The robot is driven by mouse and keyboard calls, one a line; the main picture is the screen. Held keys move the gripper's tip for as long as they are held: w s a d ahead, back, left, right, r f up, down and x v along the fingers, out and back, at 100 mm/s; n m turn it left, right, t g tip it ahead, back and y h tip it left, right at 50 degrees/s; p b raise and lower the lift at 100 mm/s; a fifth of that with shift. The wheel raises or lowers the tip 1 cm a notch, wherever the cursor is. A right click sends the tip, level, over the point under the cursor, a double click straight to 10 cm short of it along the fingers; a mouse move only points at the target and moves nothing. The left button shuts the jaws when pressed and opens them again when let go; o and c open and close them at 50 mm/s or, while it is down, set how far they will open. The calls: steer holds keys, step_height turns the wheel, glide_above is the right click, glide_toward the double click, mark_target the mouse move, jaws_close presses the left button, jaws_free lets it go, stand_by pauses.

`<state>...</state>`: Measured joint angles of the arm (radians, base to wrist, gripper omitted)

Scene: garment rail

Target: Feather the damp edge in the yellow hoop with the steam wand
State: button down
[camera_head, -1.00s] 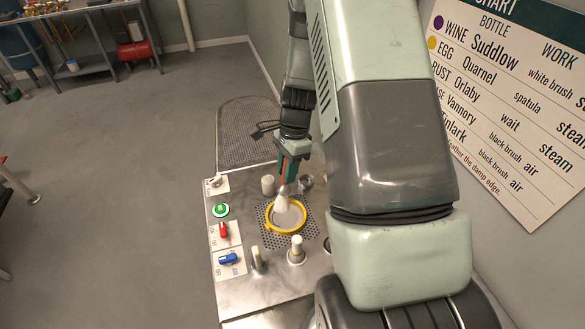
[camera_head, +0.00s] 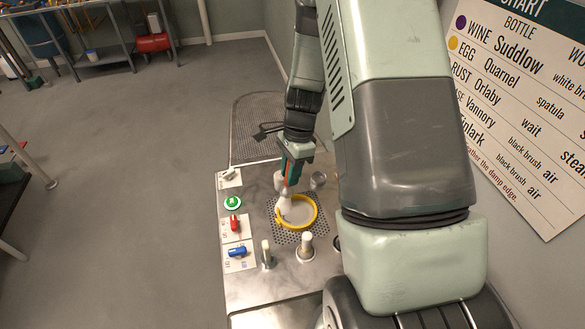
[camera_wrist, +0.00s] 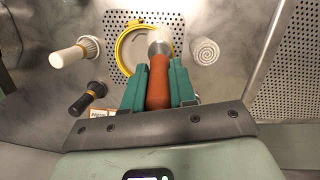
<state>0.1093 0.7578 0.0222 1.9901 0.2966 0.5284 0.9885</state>
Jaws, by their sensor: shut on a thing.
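My gripper (camera_head: 291,172) is shut on the steam wand, whose orange handle (camera_wrist: 157,84) sits between the green fingers (camera_wrist: 158,75). Its pale, flared head (camera_wrist: 160,42) covers the right part of the yellow hoop (camera_wrist: 121,54) in the wrist view. In the head view the hoop (camera_head: 315,218) lies on a perforated plate, with pale cloth (camera_head: 300,211) inside. The wand's white end (camera_head: 284,205) points down over the hoop's left side there. I cannot tell whether it touches the cloth. The damp edge cannot be made out.
A white-handled brush (camera_wrist: 72,54) and a black-handled one (camera_wrist: 88,99) stand beside the hoop. A pale spiral-topped piece (camera_wrist: 205,51) is opposite. A wall chart (camera_head: 520,120) hangs right.

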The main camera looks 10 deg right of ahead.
steer(key=shift+s+a, duration=0.55)
steer(key=shift+s, duration=1.5)
steer(key=shift+d, duration=0.1)
steer(key=s+d, duration=0.1)
steer(key=d, duration=0.1)
steer(key=s+d, duration=0.1)
steer(key=shift+s+d, duration=0.35)
steer(key=shift+d, duration=0.05)
step_height(320, 180, up, 7)
stand_by(0.5)
steer(key=shift+w, duration=0.1)
stand_by(0.3)
